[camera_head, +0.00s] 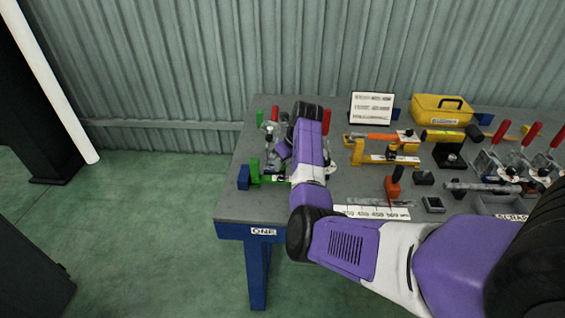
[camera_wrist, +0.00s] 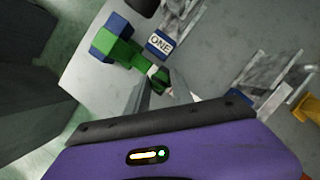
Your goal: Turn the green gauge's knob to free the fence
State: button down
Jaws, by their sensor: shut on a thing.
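The green gauge (camera_head: 256,173) stands at the left end of the table next to a blue block (camera_head: 243,178). In the wrist view the green gauge (camera_wrist: 122,50) runs from the blue block (camera_wrist: 112,30) toward my fingers. My gripper (camera_wrist: 160,88) is at the inner end of the gauge, its two grey fingers on either side of a small knob (camera_wrist: 157,76). It is shut on that knob, which is mostly hidden between the fingers. In the head view my purple arm covers the fingers and much of the gauge.
A "ONE" label (camera_wrist: 159,43) and metal clamps (camera_wrist: 180,12) lie close to my fingers. A yellow gauge (camera_head: 385,157), an orange-handled tool (camera_head: 374,136), a yellow toolbox (camera_head: 440,109) and red-handled clamps (camera_head: 492,160) fill the table to the right. Open floor lies left of the table.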

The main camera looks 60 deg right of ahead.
jog(key=n, duration=0.2)
jog(key=n+y+p, duration=0.1)
jog(key=n, duration=0.1)
jog(key=shift+d+r, duration=0.1)
jog(key=shift+d, duration=0.1)
jog(key=n+y+b, duration=0.1)
jog(key=n, duration=0.1)
jog(key=n+y+b, duration=0.1)
jog(key=n, duration=0.2)
jog(key=shift+d+f+y, duration=0.15)
jog(key=shift+f+y, duration=0.05)
jog(key=shift+y, duration=0.1)
jog(key=n+b, duration=0.2)
jog(key=b, duration=0.1)
jog(key=n+g+y+b, duration=0.1)
jog(key=n+b, duration=0.2)
jog(key=shift+w+f+n+g, duration=0.15)
jog(key=shift+f+n+g, duration=0.05)
jog(key=shift+n+g, duration=0.1)
jog(key=n+b, duration=0.1)
jog(key=b, duration=0.2)
jog(key=shift+d+r+n+g+y, duration=0.1)
jog(key=shift+n+g+y, duration=0.2)
jog(key=shift+n, duration=0.1)
jog(key=shift+r+n+b, duration=0.15)
jog(key=shift+n+b, duration=0.25)
jog(key=shift+b, duration=0.35)
jog(key=c, duration=1.1)
grip_release()
jog(key=shift+r, duration=0.15)
